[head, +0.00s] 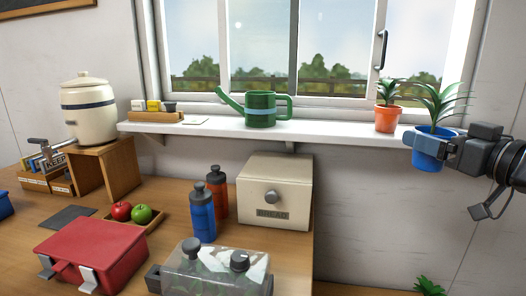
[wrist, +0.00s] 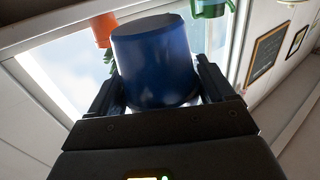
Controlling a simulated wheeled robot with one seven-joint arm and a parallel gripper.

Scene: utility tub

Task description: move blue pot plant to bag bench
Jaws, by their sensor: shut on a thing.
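The blue pot plant (head: 430,148) is a blue pot with long green leaves, at the right end of the windowsill in the head view. My gripper (head: 447,147) reaches in from the right and is shut on the pot. In the wrist view the blue pot (wrist: 153,60) fills the space between the two fingers of my gripper (wrist: 155,95). The plant looks upright; I cannot tell whether the pot touches the sill. I cannot make out a bag bench in either view.
An orange pot plant (head: 388,119) stands just left of the blue one on the white sill (head: 330,132). A green watering can (head: 262,110) is further left. Below, the wooden counter holds a bread box (head: 275,190), bottles and a red box (head: 92,252). Foliage (head: 428,286) shows at the bottom right.

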